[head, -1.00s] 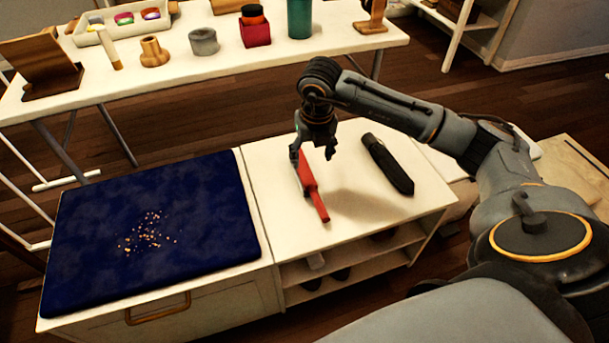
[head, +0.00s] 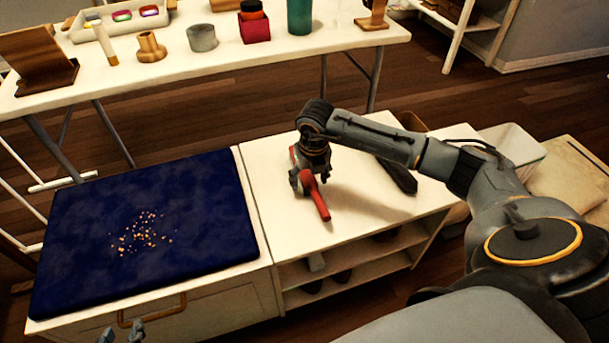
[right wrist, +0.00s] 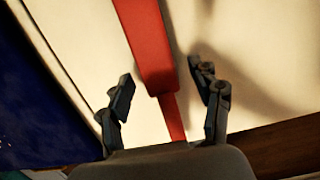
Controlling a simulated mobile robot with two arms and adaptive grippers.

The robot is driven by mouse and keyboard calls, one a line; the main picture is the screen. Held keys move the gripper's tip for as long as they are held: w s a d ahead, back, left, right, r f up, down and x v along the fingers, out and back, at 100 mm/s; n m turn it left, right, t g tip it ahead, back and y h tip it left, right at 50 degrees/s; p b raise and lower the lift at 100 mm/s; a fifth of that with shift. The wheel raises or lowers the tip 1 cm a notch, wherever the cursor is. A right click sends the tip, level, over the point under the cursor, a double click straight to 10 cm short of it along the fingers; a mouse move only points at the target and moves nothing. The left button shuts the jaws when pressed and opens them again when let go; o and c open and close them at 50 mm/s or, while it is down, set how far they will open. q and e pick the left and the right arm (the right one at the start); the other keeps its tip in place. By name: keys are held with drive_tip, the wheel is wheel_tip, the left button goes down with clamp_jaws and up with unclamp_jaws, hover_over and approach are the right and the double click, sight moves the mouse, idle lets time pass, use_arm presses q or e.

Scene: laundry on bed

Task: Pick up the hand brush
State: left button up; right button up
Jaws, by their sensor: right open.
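The red hand brush (head: 321,206) lies on the white cabinet top. In the head view my right gripper (head: 305,183) is low over it and hides part of it. In the right wrist view the brush (right wrist: 148,45) runs from the top edge down to my right gripper (right wrist: 160,70). The fingers are open, one on each side of it, with gaps to both. The brush's narrow part reaches down between the fingers toward the palm. Only the tips of my left gripper (head: 122,332) show at the bottom edge of the head view.
A dark elongated object (head: 398,174) lies right of the brush, partly behind my right arm. A dark blue cushion (head: 90,215) with scattered crumbs (head: 140,235) is on the left. A white table (head: 200,65) with several items stands behind. The cabinet has open shelves (head: 350,267) below.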

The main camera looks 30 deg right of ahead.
sight(309, 180)
use_arm(q)
drive_tip(key=shift+w+d+r+t, duration=0.15)
drive_tip(key=shift+w+r+t, duration=0.15)
drive_tip(key=shift+w, duration=0.05)
use_arm(e)
drive_tip(key=shift+f, duration=0.3)
drive_tip(key=c, duration=1.3)
drive_tip(key=shift+c, duration=0.2)
